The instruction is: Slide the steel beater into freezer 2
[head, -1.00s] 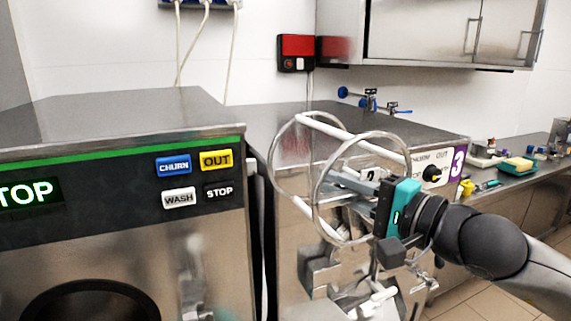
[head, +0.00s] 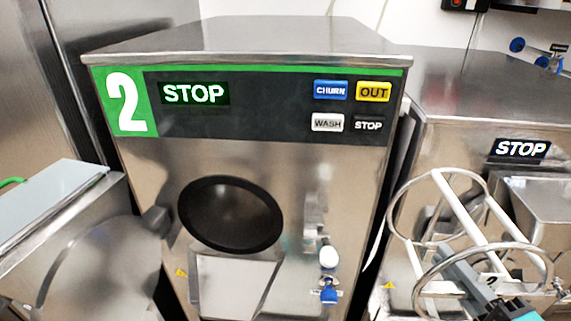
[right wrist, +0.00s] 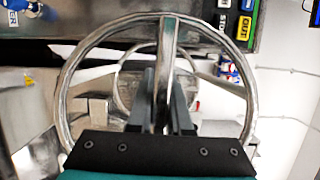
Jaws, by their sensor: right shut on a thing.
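Freezer 2 (head: 290,165) stands in the middle of the head view, with a green band, a white number 2 and a lit STOP display. Its round dark opening (head: 231,213) faces me. The steel beater (head: 398,215), two rings joined by white bars, is at the lower right, in front of the neighbouring freezer. My right gripper (head: 462,272) is shut on the beater. In the right wrist view the fingers (right wrist: 162,105) close on the bar across the near ring (right wrist: 68,95). My left gripper is not in view.
Below the opening is a steel chute (head: 235,283), with a blue-handled tap (head: 328,290) to its right. Another freezer (head: 460,140) with a STOP display stands close on the right. A steel unit with a pale lid (head: 50,205) stands at the left.

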